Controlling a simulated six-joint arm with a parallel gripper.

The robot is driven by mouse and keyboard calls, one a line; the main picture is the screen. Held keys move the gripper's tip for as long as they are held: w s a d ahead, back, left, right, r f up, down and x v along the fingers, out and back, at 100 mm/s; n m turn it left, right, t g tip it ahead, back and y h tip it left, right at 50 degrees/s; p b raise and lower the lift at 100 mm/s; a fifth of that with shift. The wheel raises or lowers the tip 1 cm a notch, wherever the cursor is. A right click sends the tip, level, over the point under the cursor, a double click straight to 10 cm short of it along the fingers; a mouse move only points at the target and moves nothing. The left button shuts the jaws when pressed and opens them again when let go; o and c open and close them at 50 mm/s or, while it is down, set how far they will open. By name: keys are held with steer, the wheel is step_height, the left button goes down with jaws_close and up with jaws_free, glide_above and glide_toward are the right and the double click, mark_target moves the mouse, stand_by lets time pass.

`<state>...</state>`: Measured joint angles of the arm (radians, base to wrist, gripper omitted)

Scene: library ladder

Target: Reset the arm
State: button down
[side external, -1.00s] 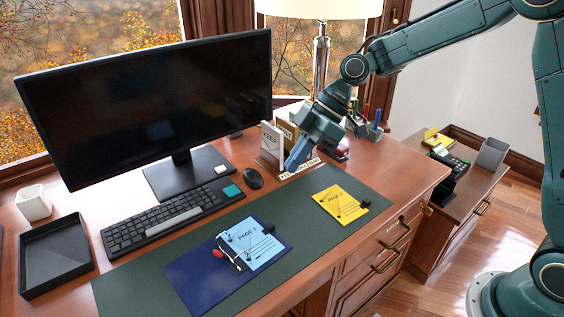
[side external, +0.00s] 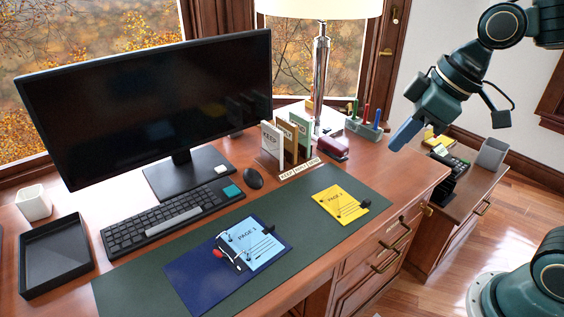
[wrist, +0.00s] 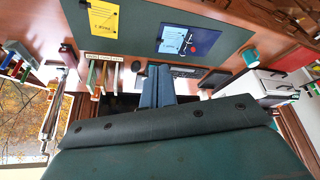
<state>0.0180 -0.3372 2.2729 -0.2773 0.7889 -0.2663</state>
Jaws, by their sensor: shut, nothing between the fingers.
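My gripper (side external: 406,133) is raised in the air to the right of the desk's back right corner, its blue fingers pointing down and left. The fingers are together with nothing between them; they also show in the wrist view (wrist: 157,88). The fingers touch nothing in the side view. Below and left of my gripper, the desk (side external: 415,175) carries the sorter with KEEP and other labelled cards (side external: 288,145). A yellow page (side external: 342,204) and a blue page on a dark blue folder (side external: 250,245) lie on the green mat (side external: 150,280).
A monitor (side external: 150,100), keyboard (side external: 170,213), mouse (side external: 252,178), black tray (side external: 53,255) and white cup (side external: 33,204) stand left. A lamp (side external: 320,75), red stapler (side external: 333,149) and pen holder (side external: 364,130) stand at the back right. A low cabinet (side external: 465,195) holds a phone.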

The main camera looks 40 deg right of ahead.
steer(key=s+d+m+t+h, duration=0.1)
steer(key=s+d+m, duration=0.4)
steer(key=s, duration=0.5)
steer(key=shift+s+f+m+h, duration=0.3)
steer(key=shift+f+h, duration=0.05)
steer(key=shift+h, duration=0.25)
steer(key=c, duration=2.1)
jaws_free()
steer(key=o, duration=0.8)
steer(key=shift+w+r, duration=0.1)
steer(key=shift+w, duration=0.1)
steer(key=shift+c, duration=0.2)
steer(key=shift+o, duration=0.5)
steer(key=shift+w+a+r, duration=0.1)
steer(key=shift+w+a, duration=0.05)
steer(key=shift+w, duration=0.1)
steer(key=w+a+r+n+g+y, duration=0.1)
steer(key=w+a+n, duration=0.2)
steer(key=w, duration=0.3)
steer(key=w+a+r+n+y, duration=0.1)
steer(key=w+a+n, duration=0.2)
steer(key=w, duration=0.3)
steer(key=n+g+y, duration=0.3)
steer(key=n+g, duration=0.2)
steer(key=n, duration=0.8)
glide_above(217, 252)
steer(key=d, duration=0.5)
step_height(217, 252, down, 23)
steer(key=shift+w+r, duration=0.15)
steer(key=shift+w, duration=0.05)
